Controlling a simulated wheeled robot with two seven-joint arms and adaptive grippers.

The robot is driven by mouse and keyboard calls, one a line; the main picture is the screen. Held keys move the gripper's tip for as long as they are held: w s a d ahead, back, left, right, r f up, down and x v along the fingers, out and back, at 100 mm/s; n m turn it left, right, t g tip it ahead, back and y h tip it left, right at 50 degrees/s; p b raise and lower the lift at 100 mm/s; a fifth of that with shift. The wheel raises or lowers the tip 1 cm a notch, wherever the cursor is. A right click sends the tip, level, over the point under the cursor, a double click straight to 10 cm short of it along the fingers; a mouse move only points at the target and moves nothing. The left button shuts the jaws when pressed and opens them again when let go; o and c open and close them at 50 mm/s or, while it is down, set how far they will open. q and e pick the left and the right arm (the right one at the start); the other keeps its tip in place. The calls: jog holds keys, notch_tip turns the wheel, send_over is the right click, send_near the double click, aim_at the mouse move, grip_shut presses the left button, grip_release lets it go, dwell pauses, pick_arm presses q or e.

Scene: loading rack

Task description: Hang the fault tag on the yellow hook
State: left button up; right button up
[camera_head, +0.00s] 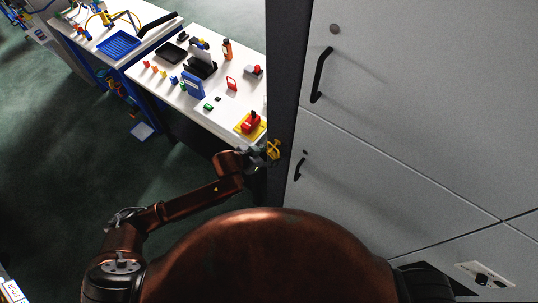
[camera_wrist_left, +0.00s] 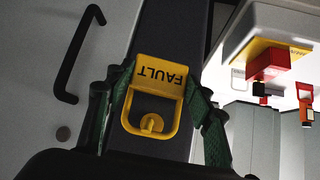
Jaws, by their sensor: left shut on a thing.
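The yellow fault tag (camera_wrist_left: 160,70), lettered FAULT upside down in the left wrist view, has a plate and a rounded open loop. My left gripper (camera_wrist_left: 157,88) is shut on it, with green fingers at both sides of the plate. The yellow hook (camera_wrist_left: 151,123) shows its round end inside the loop's opening, against a dark post. I cannot tell whether the loop is around the hook or only in line with it. In the head view my left gripper (camera_head: 262,154) is at the dark post, with yellow parts (camera_head: 273,150) at its tips. My right gripper is not in view.
The dark post (camera_head: 281,110) borders grey cabinet doors with black handles (camera_head: 321,75) on the right. A white table (camera_head: 215,118) with several small objects stands left of the post, with a red block on a yellow plate (camera_head: 242,131) at its near corner.

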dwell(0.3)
pick_arm(q)
jog(key=o, duration=0.9)
jog(key=shift+o, duration=0.2)
